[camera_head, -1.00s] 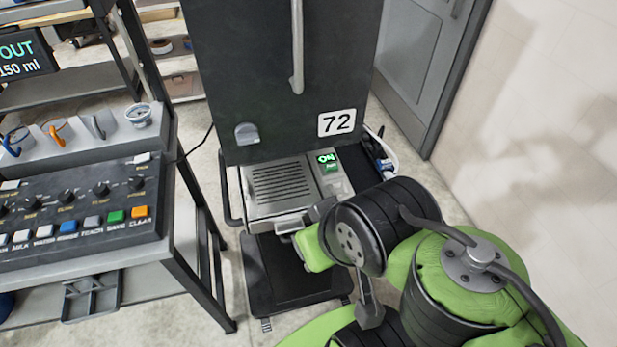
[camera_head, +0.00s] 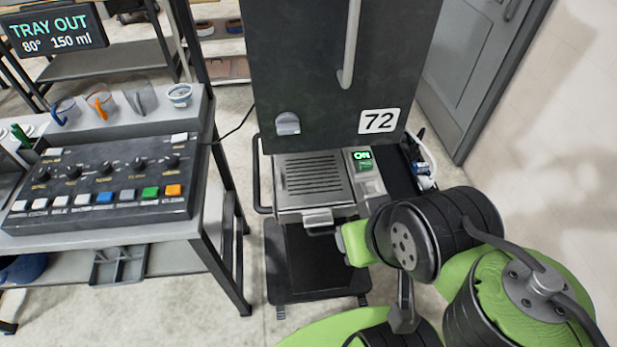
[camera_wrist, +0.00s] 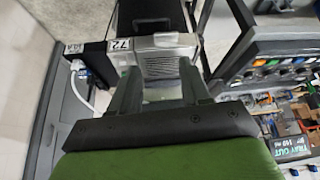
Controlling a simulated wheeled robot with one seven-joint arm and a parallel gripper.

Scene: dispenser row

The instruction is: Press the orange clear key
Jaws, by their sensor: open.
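The orange clear key (camera_head: 173,191) is the rightmost key in the row on the dark control panel (camera_head: 100,175), which stands on the bench at the left in the head view. A green key sits just left of it. In the wrist view the panel (camera_wrist: 285,66) shows at the right, with its coloured keys small. My gripper (camera_wrist: 160,82) is open in the wrist view, its two dark fingers apart with nothing between them. It is well away from the clear key. In the head view my green and black arm is at the right, and the fingertips cannot be made out.
A tall dark cabinet (camera_head: 330,75) marked 72 stands behind a grilled machine (camera_head: 312,180) with a lit ON switch (camera_head: 362,158). Cups stand on the shelf (camera_head: 130,118) above the panel. A screen (camera_head: 55,32) reads TRAY OUT. Floor shows between bench and machine.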

